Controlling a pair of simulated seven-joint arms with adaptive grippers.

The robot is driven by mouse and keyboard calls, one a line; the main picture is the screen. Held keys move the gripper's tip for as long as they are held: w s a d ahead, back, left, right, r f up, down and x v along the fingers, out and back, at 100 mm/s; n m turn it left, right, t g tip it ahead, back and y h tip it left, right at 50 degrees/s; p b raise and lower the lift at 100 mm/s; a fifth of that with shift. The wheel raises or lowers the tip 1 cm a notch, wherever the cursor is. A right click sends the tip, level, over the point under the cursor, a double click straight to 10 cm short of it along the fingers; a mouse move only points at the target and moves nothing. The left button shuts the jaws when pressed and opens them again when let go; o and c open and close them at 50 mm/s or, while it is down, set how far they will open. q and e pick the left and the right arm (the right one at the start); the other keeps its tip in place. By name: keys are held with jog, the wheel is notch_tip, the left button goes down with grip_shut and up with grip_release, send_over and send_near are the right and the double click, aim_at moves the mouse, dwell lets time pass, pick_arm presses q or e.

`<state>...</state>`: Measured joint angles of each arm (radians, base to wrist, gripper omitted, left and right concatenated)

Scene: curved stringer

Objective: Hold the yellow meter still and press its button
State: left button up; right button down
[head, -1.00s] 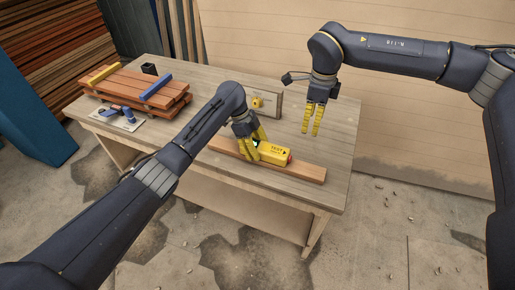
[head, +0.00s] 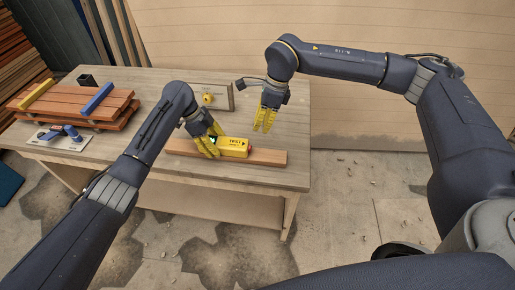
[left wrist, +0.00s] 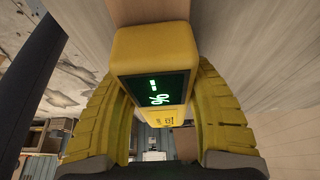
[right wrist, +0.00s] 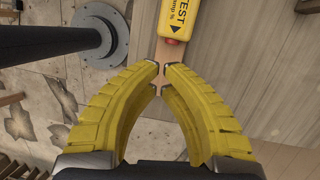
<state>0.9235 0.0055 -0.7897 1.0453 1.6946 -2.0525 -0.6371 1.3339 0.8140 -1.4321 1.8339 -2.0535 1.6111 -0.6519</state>
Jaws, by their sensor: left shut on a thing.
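The yellow meter (head: 234,147) lies along a reddish-brown board (head: 268,157) on the workbench. My left gripper (head: 214,144) is shut around the meter's left end. In the left wrist view the meter (left wrist: 155,45) sits between both fingers, with lit green digits on its dark display (left wrist: 155,90). The red button (right wrist: 172,42) is on the meter's other end, in the right wrist view. My right gripper (head: 264,128) is above the bench, behind and right of the meter, holding nothing. Its fingertips (right wrist: 160,78) nearly meet, and the button appears just beyond them in that view.
A board with a yellow knob (head: 208,98) stands at the bench's back. Stacked planks (head: 75,102) with yellow and blue bars, a black cup (head: 86,80) and a blue tool on a plate (head: 62,135) occupy the left. The bench's right end is bare.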

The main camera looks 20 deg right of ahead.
jog(key=s+d+f+t+y, duration=0.1)
jog(key=d+f, duration=0.1)
jog(key=s+d+f+t+y, duration=0.1)
jog(key=d+f+y, duration=0.1)
jog(key=s+d+f+t+y, duration=0.1)
jog(key=s+d+y, duration=0.1)
jog(key=d, duration=0.1)
jog(key=shift+s+d+f+m, duration=0.1)
jog(key=shift+f+m, duration=0.3)
jog(key=shift+s+d+r+t, duration=0.15)
jog(key=shift+d+t, duration=0.25)
jog(key=shift+d, duration=0.3)
jog(key=shift+s+d+f+t, duration=0.1)
jog(key=shift+d+t, duration=0.3)
jog(key=shift+d, duration=0.25)
jog(key=shift+a, duration=0.1)
jog(key=x, duration=0.9)
jog(key=shift+w+a, duration=0.1)
jog(key=shift+a, duration=0.15)
jog(key=shift+w+a+f, duration=0.2)
jog(key=shift+w+a, duration=0.35)
jog(key=shift+a, duration=0.35)
jog(key=shift+w+a, duration=0.25)
jog(key=shift+a, duration=0.2)
jog(key=shift+w+a, duration=0.2)
jog(key=shift+a, duration=0.25)
